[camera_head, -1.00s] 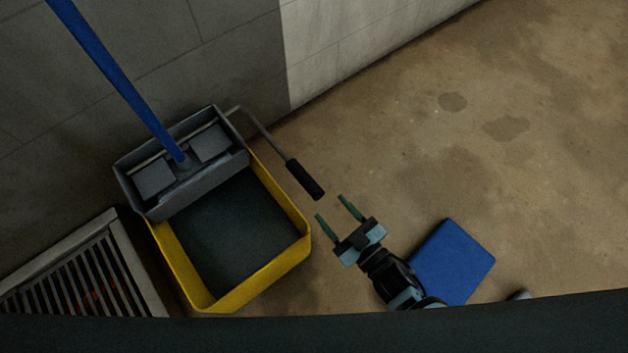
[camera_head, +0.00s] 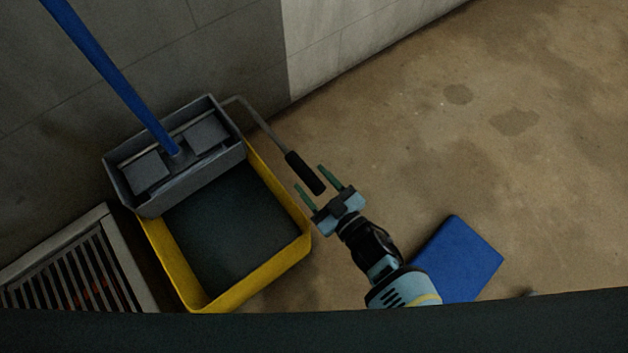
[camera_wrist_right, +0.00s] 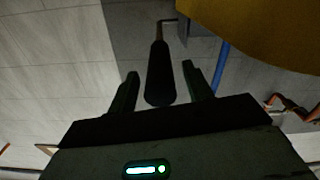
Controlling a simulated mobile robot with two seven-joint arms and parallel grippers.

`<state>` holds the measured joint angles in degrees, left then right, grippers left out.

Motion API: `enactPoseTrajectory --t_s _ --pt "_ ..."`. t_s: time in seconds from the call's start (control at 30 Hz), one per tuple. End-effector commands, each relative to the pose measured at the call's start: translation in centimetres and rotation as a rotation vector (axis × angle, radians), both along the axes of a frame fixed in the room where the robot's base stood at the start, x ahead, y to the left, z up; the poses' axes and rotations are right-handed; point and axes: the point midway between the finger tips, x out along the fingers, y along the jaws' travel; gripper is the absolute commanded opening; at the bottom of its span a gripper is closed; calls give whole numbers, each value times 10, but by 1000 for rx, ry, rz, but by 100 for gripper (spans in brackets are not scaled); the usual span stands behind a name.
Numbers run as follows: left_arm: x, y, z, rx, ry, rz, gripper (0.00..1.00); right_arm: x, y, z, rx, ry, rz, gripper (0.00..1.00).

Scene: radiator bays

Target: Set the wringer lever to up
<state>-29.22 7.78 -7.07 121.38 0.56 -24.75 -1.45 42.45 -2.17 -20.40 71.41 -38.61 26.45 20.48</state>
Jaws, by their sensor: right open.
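The wringer lever (camera_head: 265,124) is a thin grey rod with a black grip (camera_head: 305,173), reaching out from the grey wringer (camera_head: 175,165) toward the lower right. The wringer sits on the back end of a yellow bucket (camera_head: 265,272). My right gripper (camera_head: 311,182) is open, with its two green fingertips around the end of the black grip in the head view. In the right wrist view the black grip (camera_wrist_right: 160,75) lies between the two open fingers, with gaps on both sides. I cannot tell whether anything touches. My left gripper is not in view.
A blue mop handle (camera_head: 110,78) rises from the wringer toward the upper left. A grey grated unit (camera_head: 75,265) stands left of the bucket. A blue flat block (camera_head: 458,258) lies on the floor at right. The wall is behind; the floor at right is open.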

Motion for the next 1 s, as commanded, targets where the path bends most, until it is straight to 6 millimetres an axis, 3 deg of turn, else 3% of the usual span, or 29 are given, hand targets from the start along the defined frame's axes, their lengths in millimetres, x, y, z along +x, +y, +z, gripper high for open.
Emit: enactPoseTrajectory --t_s 0.33,0.7,1.0 --pt "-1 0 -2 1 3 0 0 3 3 0 0 0 1 50" --pt "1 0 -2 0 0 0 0 3 3 0 0 0 1 2" --pt "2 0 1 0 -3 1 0 3 3 2 -4 4 1 0"
